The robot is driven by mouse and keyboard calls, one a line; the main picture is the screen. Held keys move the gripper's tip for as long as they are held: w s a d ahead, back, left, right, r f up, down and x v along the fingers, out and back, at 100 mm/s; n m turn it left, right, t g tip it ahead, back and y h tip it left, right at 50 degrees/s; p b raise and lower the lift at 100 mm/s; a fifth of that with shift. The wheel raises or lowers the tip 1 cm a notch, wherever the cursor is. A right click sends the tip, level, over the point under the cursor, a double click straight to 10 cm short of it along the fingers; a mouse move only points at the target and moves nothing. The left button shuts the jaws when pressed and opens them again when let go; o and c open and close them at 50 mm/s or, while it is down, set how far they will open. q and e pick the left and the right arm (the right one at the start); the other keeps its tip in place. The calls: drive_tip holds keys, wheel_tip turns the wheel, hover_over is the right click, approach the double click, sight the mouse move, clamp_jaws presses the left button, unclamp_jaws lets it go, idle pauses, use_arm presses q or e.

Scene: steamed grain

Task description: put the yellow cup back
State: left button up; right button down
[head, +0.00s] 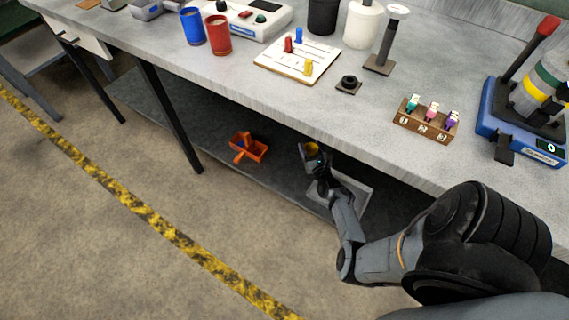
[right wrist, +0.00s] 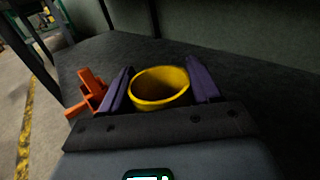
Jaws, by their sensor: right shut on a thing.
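The yellow cup (right wrist: 159,88) shows in the right wrist view between the two purple fingers of my right gripper (right wrist: 160,90), which is shut on it. The cup's round opening faces the camera. In the head view, my right gripper (head: 316,160) reaches under the bench top, above the lower shelf, with a bit of the yellow cup (head: 311,149) showing at it. I cannot tell whether the cup touches the shelf. The blue cup (head: 192,26) and the red cup (head: 218,35) stand on the bench top at the upper left. My left gripper is not in view.
An orange scoop-like container (head: 248,147) sits on the lower shelf (head: 213,125), left of my right gripper. A grey flat tray (head: 351,204) lies beneath my right arm. The bench top (head: 330,120) overhangs the shelf, holding a pegboard (head: 297,62) and a small wooden rack (head: 425,127).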

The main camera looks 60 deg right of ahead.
drive_tip(key=w+a+f+b, duration=0.1)
drive_tip(key=w+f+b, duration=0.1)
drive_tip(key=f+b, duration=0.1)
drive_tip(key=w+a+f+b, duration=0.2)
drive_tip(key=w+f+b, duration=0.1)
drive_tip(key=w+a+f+b, duration=0.2)
drive_tip(key=w+f+b, duration=0.1)
drive_tip(key=f, duration=0.1)
drive_tip(key=shift+w+a+f, duration=0.1)
drive_tip(key=shift+w+a, duration=0.05)
drive_tip(key=shift+w, duration=0.05)
drive_tip(key=shift+c, duration=1.1)
unclamp_jaws()
